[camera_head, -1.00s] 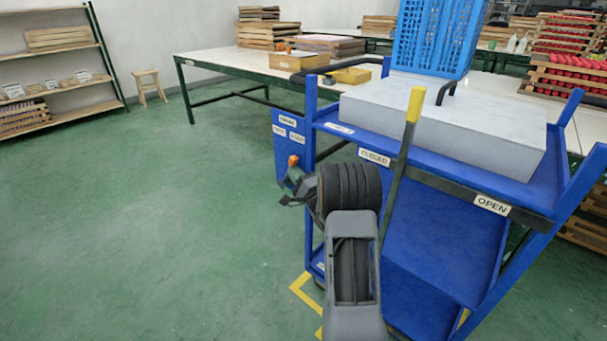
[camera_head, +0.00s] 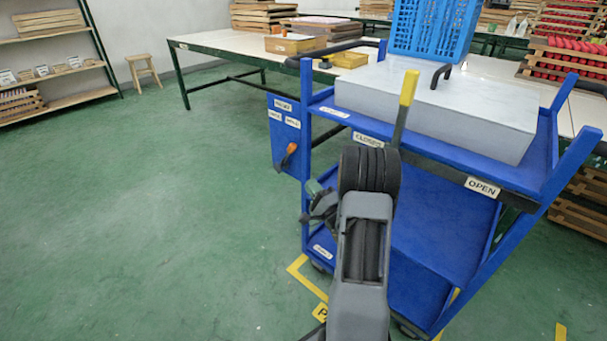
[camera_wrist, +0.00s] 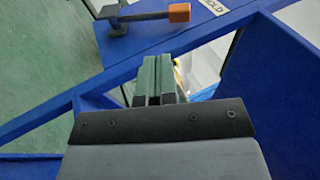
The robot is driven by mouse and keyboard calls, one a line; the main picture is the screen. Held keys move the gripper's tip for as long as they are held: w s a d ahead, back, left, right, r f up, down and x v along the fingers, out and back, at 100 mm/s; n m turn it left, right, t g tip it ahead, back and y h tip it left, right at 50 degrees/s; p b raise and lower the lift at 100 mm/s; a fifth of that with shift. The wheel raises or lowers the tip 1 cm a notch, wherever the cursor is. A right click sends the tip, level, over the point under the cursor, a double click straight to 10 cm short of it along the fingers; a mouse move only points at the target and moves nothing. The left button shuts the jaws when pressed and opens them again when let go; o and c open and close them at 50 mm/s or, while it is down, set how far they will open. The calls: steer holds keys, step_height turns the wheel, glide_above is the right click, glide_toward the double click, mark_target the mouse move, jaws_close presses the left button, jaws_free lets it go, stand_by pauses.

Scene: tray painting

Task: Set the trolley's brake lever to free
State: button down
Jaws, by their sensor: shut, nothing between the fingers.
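The trolley (camera_head: 470,190) is a blue frame to the right of centre. On its left side panel (camera_head: 284,130), below small white labels, is the brake lever (camera_head: 291,149), dark with an orange tip. In the wrist view the brake lever (camera_wrist: 150,16) lies across the top, its orange end towards a label reading HOLD (camera_wrist: 211,9). My gripper (camera_head: 313,188) is shut and empty, to the right of and below the lever and apart from it. Its green fingers show side by side in the wrist view (camera_wrist: 159,76).
A yellow-tipped upright handle (camera_head: 405,100) stands on the trolley's front, close behind my arm, near the CLOSED label (camera_head: 368,140). A pale box (camera_head: 440,105) and blue crate (camera_head: 435,28) are on top. The floor (camera_head: 150,200) at left is clear.

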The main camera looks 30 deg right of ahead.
mark_target(289, 155)
steer(key=shift+v, duration=0.85)
steer(key=shift+a, duration=0.1)
steer(key=f, duration=0.1)
steer(key=f+t+p, duration=0.1)
steer(key=f, duration=0.1)
steer(key=shift+w+d+m, duration=0.1)
steer(key=shift+d+m, duration=0.1)
steer(key=shift+m, duration=0.1)
steer(key=b+x, duration=0.1)
steer(key=x, duration=0.8)
steer(key=b+x, duration=0.1)
steer(key=x, duration=0.4)
steer(key=shift+d+r+b, duration=0.1)
steer(key=shift+r+b, duration=0.25)
